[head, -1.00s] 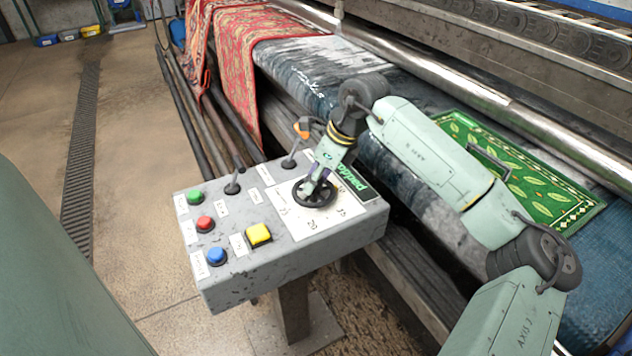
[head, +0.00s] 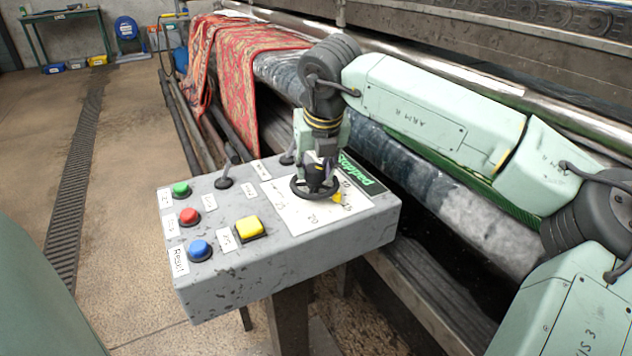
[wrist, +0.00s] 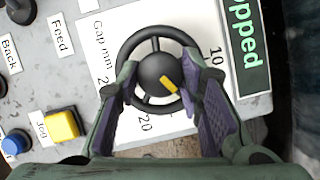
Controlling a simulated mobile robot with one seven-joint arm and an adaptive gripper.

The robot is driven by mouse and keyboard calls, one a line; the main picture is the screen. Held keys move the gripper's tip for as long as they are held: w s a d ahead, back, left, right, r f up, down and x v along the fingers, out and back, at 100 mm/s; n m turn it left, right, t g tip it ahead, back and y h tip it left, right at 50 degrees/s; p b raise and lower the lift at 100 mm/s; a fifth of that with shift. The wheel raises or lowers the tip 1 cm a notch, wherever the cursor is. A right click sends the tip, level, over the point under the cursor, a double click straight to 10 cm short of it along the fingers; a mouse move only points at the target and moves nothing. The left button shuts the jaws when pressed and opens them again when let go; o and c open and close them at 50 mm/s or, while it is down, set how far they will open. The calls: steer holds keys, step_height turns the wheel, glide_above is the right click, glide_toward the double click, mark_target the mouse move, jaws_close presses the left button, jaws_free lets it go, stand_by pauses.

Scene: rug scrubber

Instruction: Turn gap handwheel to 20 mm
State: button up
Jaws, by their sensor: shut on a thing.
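The gap handwheel (head: 301,191) is a black spoked wheel on a white dial plate on the grey control panel. It also shows in the wrist view (wrist: 157,42), with a yellow pointer (wrist: 168,86) on its hub. The pointer is directed toward the lower right, around the 15 mark in the head view. The 20 mark (wrist: 147,124) is at the dial's bottom and the 10 mark (wrist: 215,57) at its right. My gripper (head: 318,173) points down over the wheel and is shut on it, one finger on each side. The fingers hide part of the rim and dial.
A "Stopped" display (head: 356,172) stands just behind the dial. Green, red, blue and yellow (head: 249,229) buttons and black levers (head: 224,182) fill the panel's left half. A red patterned rug (head: 235,70) hangs over the rollers behind. The floor at left is open.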

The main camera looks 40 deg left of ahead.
steer(key=m+b, duration=0.2)
steer(key=m+t+h+b, duration=0.1)
steer(key=m+b, duration=0.1)
steer(key=m, duration=0.1)
steer(key=shift+s+a+f+m+h, duration=0.1)
steer(key=shift+a+m+h, duration=0.05)
steer(key=shift+m+h, duration=0.15)
steer(key=m+h, duration=0.1)
steer(key=m, duration=0.1)
steer(key=shift+a+m+t, duration=0.1)
steer(key=shift+m+t, duration=0.2)
steer(key=shift+m+h, duration=0.7)
steer(key=shift+m, duration=1.1)
steer(key=o, duration=1.2)
steer(key=shift+c, duration=0.2)
steer(key=shift+r, duration=0.2)
